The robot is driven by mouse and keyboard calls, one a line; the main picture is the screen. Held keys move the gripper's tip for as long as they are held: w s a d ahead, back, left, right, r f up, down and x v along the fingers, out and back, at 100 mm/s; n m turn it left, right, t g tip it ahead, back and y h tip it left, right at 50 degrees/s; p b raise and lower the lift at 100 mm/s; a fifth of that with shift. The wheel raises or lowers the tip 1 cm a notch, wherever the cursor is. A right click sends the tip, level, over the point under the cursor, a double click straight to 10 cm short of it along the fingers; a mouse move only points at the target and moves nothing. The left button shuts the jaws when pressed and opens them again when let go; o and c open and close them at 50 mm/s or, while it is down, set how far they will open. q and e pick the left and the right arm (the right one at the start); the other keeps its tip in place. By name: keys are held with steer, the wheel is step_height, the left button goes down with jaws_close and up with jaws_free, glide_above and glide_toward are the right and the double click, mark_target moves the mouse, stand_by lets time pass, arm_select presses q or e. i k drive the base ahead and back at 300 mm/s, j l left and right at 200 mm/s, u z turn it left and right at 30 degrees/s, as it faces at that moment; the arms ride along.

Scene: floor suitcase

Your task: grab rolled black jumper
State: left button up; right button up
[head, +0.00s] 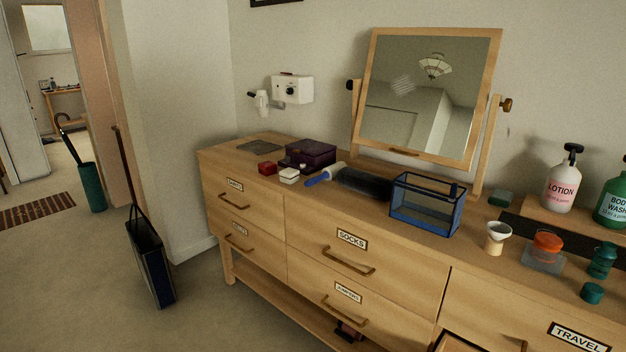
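A dark, long, rounded bundle (366,183) lies on top of the wooden dresser (330,220), in front of the mirror; it may be the rolled black jumper, but its fabric is hard to make out. It sits between a blue-handled lint roller (322,176) and a blue-framed clear box (424,205), which hides part of its right end. A drawer with a label that seems to read JUMPERS (348,292) is shut at the lower middle. Neither of my grippers is in view.
A tilting mirror (425,100) stands behind the bundle. A purple box (307,154) and small red and white boxes are to its left; a funnel cup (497,238), jars and bottles are to its right. A drawer at bottom right looks partly open.

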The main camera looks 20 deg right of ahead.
mark_target(374, 186)
steer(key=i+j+u, duration=0.25)
steer(key=i, duration=0.2)
steer(key=i+u, duration=0.2)
steer(key=i, duration=0.3)
steer(key=i+z, duration=0.2)
steer(key=z, duration=0.15)
steer(key=i+j+z, duration=0.1)
steer(key=z, duration=0.25)
steer(key=i+j+z, duration=0.15)
steer(key=i+z, duration=0.4)
steer(key=z, duration=0.25)
steer(key=i+j+z, duration=0.1)
steer(key=z, duration=0.35)
steer(key=i+j+z, duration=0.1)
steer(key=z, duration=0.3)
steer(key=i+j+z, duration=0.1)
steer(key=j+z, duration=0.15)
steer(key=z, duration=0.15)
steer(key=j+z, duration=0.15)
steer(key=z, duration=0.3)
steer(key=i+j, duration=0.05)
